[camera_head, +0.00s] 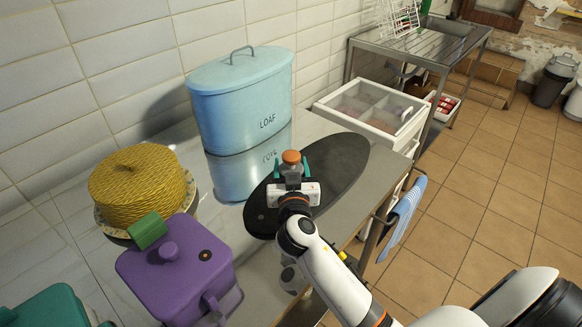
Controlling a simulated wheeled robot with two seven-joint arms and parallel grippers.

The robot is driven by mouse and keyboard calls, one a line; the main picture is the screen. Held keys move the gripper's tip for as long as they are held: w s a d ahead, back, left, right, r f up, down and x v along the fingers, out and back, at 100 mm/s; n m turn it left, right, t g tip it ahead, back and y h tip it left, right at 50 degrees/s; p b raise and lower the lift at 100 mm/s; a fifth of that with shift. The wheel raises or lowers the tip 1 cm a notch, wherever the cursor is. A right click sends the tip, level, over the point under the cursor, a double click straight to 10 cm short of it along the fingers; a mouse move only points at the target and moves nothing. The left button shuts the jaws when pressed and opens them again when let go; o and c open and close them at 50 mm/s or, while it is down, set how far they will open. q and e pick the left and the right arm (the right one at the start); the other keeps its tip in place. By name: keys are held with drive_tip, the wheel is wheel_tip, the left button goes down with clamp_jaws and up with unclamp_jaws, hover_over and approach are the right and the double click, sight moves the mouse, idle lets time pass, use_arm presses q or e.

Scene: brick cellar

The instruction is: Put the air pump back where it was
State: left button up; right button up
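A small item with an orange cap (291,157) and a greyish, see-through body stands out between the teal fingers of my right gripper (291,168). I cannot tell for sure whether it is the air pump; no other thing in view is clearly one. The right gripper is over the dark oval board (340,160), its arm reaching in from the lower right. The fingers are on both sides of the item, but whether they press on it is unclear. The item's lower part is hidden by the gripper. My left gripper is not in view.
A blue loaf bin (240,100) stands behind the board. A yellow woven dome (137,187), a purple canister (178,270) with a green piece (147,231), and a teal container (48,308) crowd the left. A white open drawer unit (345,118) stands beyond; tiled floor lies right.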

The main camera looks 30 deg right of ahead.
drive_tip(key=o, duration=1.2)
drive_tip(key=shift+c, duration=0.2)
drive_tip(key=shift+r+p, duration=0.2)
drive_tip(key=shift+p, duration=0.1)
drive_tip(key=b+v, duration=0.1)
drive_tip(key=v, duration=0.4)
drive_tip(key=b+v, duration=0.2)
drive_tip(key=v, duration=0.4)
drive_tip(key=shift+s+f, duration=0.15)
drive_tip(key=shift+f, duration=0.05)
drive_tip(key=shift+s+a+r, duration=0.15)
drive_tip(key=shift+s+a, duration=0.1)
drive_tip(key=shift+s, duration=0.1)
